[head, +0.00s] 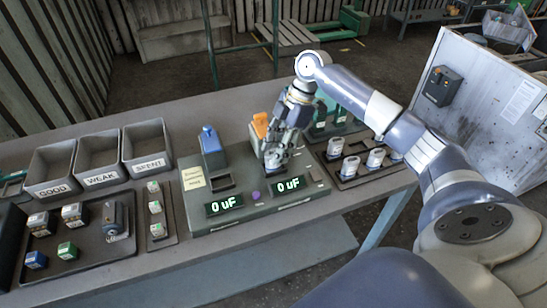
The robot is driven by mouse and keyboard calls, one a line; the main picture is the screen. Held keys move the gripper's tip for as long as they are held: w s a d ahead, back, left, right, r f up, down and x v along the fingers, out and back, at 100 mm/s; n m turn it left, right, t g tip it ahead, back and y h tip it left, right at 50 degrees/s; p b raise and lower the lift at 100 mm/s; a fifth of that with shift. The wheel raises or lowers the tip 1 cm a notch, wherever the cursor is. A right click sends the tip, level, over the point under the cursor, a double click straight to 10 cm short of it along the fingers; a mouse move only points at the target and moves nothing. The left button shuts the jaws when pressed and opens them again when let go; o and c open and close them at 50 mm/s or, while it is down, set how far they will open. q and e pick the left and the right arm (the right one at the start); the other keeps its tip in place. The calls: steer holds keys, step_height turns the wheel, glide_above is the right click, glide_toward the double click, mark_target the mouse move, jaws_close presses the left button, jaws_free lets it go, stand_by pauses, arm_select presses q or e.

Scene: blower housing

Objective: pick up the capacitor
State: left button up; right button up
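Several capacitor-like parts are in view, and I cannot tell which one the task means. White-topped cans (351,167) stand on a dark tray at the right. Small white-topped blocks (155,207) stand in a narrow tray left of the tester. The grey tester (250,208) has two green displays, both reading "0 uF". My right gripper (272,160) points down over the tester's right-hand station, in front of an orange-topped part (260,123). It hides what is beneath and between its fingers. I cannot see whether it holds anything. My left gripper is not in view.
Bins labelled GOOD (52,188), WEAK (100,178) and SPENT (150,164) stand at the left. A blue-topped part (209,139) rises from the tester's left station. A tray with several small blocks (68,250) lies front left. Green parts (340,112) stand behind the cans.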

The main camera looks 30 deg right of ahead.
steer(key=shift+x, duration=1.05)
steer(key=shift+a+f, duration=0.1)
steer(key=shift+f, duration=0.1)
steer(key=c, duration=0.6)
steer(key=shift+c, duration=0.2)
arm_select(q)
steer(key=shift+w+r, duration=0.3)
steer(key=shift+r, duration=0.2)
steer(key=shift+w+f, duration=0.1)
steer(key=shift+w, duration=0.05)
arm_select(e)
steer(key=shift+r, duration=0.1)
